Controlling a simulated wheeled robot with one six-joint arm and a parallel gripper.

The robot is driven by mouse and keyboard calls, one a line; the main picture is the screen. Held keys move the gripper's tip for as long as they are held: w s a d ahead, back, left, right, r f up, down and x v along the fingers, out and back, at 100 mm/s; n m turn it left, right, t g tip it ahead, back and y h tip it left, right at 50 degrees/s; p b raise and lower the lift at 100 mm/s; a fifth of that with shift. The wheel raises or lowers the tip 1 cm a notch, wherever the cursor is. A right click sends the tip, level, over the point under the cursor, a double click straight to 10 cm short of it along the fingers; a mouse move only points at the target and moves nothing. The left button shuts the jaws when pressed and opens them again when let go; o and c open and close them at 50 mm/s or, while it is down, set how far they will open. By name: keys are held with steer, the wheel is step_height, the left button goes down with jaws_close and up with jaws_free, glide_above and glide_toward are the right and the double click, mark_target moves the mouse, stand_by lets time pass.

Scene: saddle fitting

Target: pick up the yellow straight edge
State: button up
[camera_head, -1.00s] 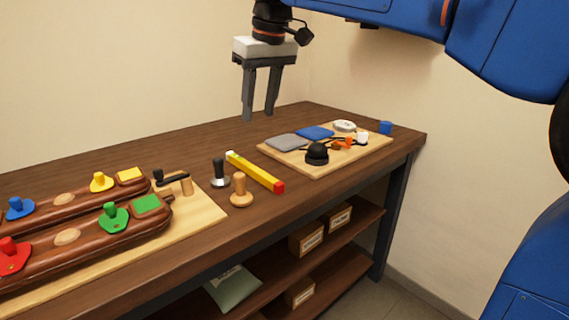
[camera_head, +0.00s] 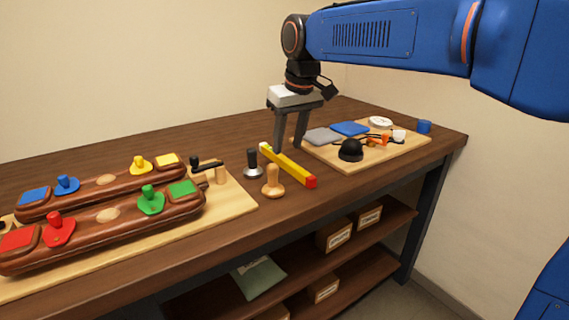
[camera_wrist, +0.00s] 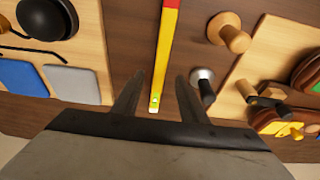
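The yellow straight edge (camera_head: 284,163) lies flat on the dark wooden bench, with a red block at its near right end. In the wrist view the straight edge (camera_wrist: 164,60) runs down the middle, its pale far end showing between the two fingers. My gripper (camera_head: 289,150) points down over the far end of the straight edge. My gripper (camera_wrist: 158,92) is open, with one finger to each side of the bar and a gap to both. The exact height of the fingertips above the bench is hard to tell.
A dark-handled tool (camera_head: 252,163) and a wooden-knobbed tool (camera_head: 272,182) stand just left of the straight edge. A light board (camera_head: 403,150) with pads and a black dome is to the right. Brown saddle pieces (camera_head: 110,221) rest on another board at left.

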mark_target(285, 159)
steer(key=shift+x, duration=2.55)
jaws_close()
